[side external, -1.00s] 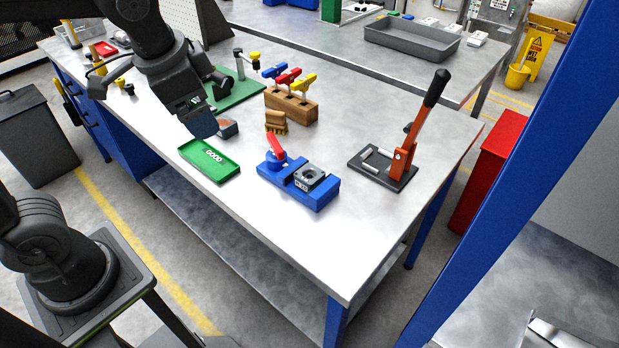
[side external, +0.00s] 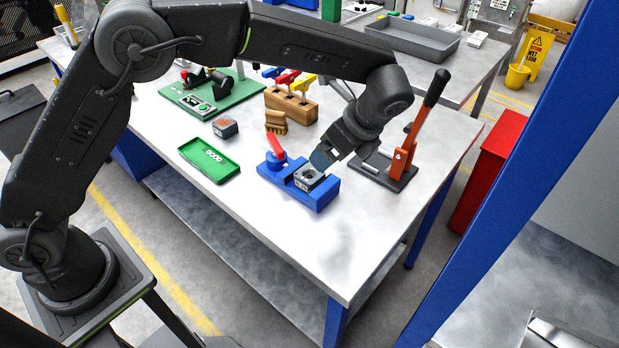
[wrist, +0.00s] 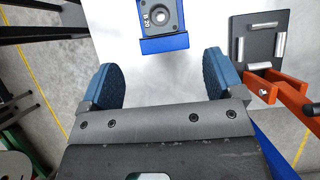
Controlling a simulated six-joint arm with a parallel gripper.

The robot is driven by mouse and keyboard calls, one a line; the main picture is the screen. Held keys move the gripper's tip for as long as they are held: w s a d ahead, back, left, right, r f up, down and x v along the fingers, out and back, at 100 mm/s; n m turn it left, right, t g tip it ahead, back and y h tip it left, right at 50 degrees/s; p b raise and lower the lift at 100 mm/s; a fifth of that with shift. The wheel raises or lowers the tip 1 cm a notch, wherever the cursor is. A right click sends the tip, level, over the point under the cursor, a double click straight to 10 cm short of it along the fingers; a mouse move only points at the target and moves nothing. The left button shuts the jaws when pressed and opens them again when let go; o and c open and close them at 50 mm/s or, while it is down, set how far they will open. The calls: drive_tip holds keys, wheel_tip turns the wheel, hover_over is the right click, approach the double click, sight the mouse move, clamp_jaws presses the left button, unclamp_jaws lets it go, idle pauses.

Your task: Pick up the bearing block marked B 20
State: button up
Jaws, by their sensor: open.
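The grey bearing block marked B 20 (wrist: 160,16) sits in the blue vise (wrist: 165,44) at the top of the wrist view, its round bore facing up. My gripper (side external: 322,160) is close to the block, above and beside the vise's right end. In the wrist view my gripper (wrist: 164,80) is open, with its two blue fingers apart and nothing between them. The block lies ahead of the fingertips, not between them.
An orange-levered press (side external: 402,160) stands right of the vise, close to my gripper. A green GOOD tray (side external: 209,161), a small block (side external: 225,128), a brush (side external: 276,121) and a wooden tool rack (side external: 291,104) stand left and behind.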

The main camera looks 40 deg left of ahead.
sight(308, 176)
drive_tip(key=x, duration=1.3)
drive_tip(key=shift+c, duration=0.4)
drive_tip(key=shift+r, duration=0.1)
drive_tip(key=c, duration=1.2)
drive_tip(key=shift+c, duration=0.2)
